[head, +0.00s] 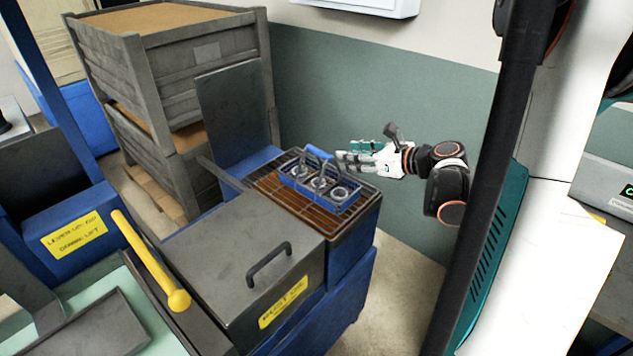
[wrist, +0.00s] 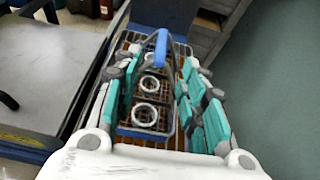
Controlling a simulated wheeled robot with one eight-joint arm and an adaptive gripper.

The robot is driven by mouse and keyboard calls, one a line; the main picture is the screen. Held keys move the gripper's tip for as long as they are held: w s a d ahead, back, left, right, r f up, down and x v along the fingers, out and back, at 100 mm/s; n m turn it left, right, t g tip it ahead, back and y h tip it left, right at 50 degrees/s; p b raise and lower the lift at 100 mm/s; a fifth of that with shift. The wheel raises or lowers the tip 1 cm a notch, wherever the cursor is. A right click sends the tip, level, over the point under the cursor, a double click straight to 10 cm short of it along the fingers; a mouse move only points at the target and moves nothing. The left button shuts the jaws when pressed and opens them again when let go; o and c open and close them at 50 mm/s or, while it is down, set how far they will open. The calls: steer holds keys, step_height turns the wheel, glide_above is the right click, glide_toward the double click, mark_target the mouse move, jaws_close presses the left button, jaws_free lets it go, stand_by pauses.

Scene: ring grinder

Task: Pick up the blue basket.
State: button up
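The blue basket (head: 322,203) sits upright on a brown wire-grid top (head: 265,185) of the blue machine. It holds metal rings and has a raised handle with a blue grip (head: 319,152). My gripper (head: 345,158) reaches in from the right, level with the handle and just beside it. In the wrist view my gripper (wrist: 160,58) is open, its teal-padded fingers spread to either side. The basket (wrist: 125,103) and its blue grip (wrist: 161,48) show between the fingers. I cannot tell whether any finger touches the handle.
A grey lidded box with a black handle (head: 269,262) stands in front of the grid. An upright dark panel (head: 228,110) stands behind it. Stacked grey crates (head: 165,80) are at the back left. A yellow lever (head: 150,262) rises at the lower left.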

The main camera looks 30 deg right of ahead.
mark_target(323, 152)
steer(key=b+x, duration=0.1)
steer(key=x, duration=0.5)
steer(key=b+x, duration=0.2)
steer(key=x, duration=0.5)
steer(key=shift+w+d+f, duration=0.1)
steer(key=shift+w+f, duration=0.05)
steer(key=shift+w, duration=0.2)
jaws_close()
